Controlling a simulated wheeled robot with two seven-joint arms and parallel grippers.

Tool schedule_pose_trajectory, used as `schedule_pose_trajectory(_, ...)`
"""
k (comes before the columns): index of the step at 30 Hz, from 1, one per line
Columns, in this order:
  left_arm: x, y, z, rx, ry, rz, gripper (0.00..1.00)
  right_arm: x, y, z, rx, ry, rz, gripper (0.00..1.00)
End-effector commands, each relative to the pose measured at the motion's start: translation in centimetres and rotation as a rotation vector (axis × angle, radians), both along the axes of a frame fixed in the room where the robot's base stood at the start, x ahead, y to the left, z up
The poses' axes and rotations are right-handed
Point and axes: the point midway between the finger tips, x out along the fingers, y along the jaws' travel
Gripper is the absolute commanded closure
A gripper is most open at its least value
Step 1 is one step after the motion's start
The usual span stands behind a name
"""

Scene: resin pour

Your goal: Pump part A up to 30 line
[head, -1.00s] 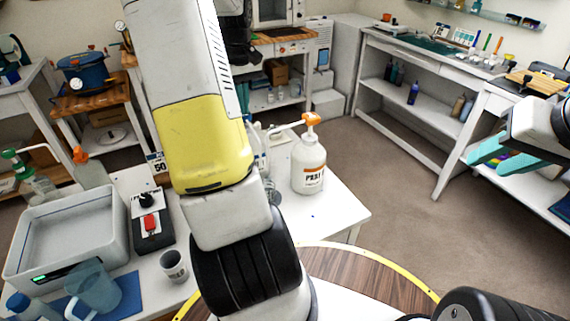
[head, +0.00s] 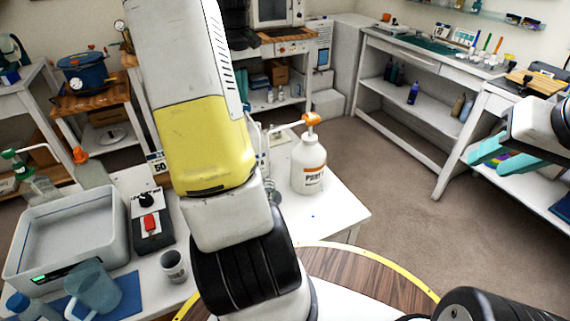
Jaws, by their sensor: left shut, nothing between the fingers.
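My right gripper (head: 508,156) has teal fingers apart and empty at the right edge, far from the bottle.
A grey tub (head: 26,236), a black device with a red switch (head: 150,223), a small grey cup (head: 174,266) and a bluish jug (head: 96,290) stand on the left of the table. The table front right of the bottle is clear. Shelves line the back.

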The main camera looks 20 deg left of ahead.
Motion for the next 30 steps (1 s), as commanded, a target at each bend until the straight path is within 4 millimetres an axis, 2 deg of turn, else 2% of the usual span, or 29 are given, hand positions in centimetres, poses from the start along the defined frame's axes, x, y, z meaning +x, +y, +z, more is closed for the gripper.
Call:
schedule_pose_trajectory(7, 0.0, 0.0, -0.4, 0.000, 0.000, 0.000, 1.00, 0.0, 0.0, 0.0, 0.000, 0.000, 0.000, 0.64)
schedule_pose_trajectory(25, 0.0, -0.1, -3.8, -0.002, 0.003, -0.001, 1.00, 0.0, 0.0, 0.0, 0.000, 0.000, 0.000, 0.64)
schedule_pose_trajectory(30, 0.0, 0.0, -3.8, -0.001, 0.002, -0.001, 1.00, 0.0, 0.0, 0.0, 0.000, 0.000, 0.000, 0.64)
